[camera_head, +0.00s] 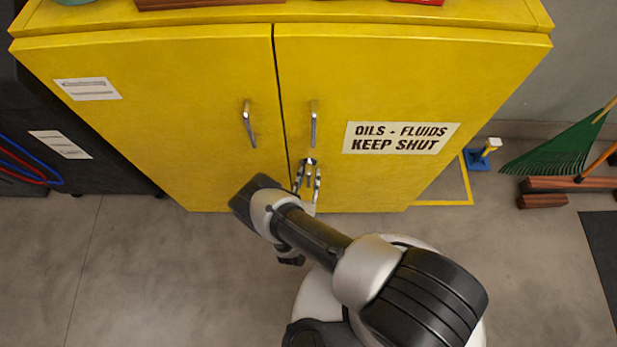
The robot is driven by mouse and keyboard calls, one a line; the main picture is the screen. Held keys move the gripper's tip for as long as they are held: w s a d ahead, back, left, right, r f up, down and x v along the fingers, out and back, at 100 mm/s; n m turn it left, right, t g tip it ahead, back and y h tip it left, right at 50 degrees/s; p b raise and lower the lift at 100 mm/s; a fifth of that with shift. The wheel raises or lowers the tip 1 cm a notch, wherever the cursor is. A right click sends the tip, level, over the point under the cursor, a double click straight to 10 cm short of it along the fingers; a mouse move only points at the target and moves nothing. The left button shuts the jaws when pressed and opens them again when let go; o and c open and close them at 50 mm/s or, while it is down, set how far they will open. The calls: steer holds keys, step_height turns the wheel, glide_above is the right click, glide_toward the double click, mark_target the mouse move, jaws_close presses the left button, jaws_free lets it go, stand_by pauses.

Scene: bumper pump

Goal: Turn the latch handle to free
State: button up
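A yellow two-door cabinet (190,140) stands upright in front of me with both doors closed. A small metal latch handle (310,161) sits low near the seam between the doors. It is partly hidden by my gripper. My gripper (308,174) is at the latch, its two fingers spread apart with the latch between or just beyond their tips. I cannot tell whether the fingers touch it. Two vertical bar handles, the left one (249,124) and the right one (314,123), are higher up, one on each door.
A sign (400,138) reading "OILS + FLUIDS KEEP SHUT" is on the right door. A dark unit (75,125) with red and blue hoses stands at left. A green rake (556,150) and reddish-brown blocks (570,184) are at right. The floor in front is clear.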

steer(key=shift+c, duration=0.5)
jaws_close()
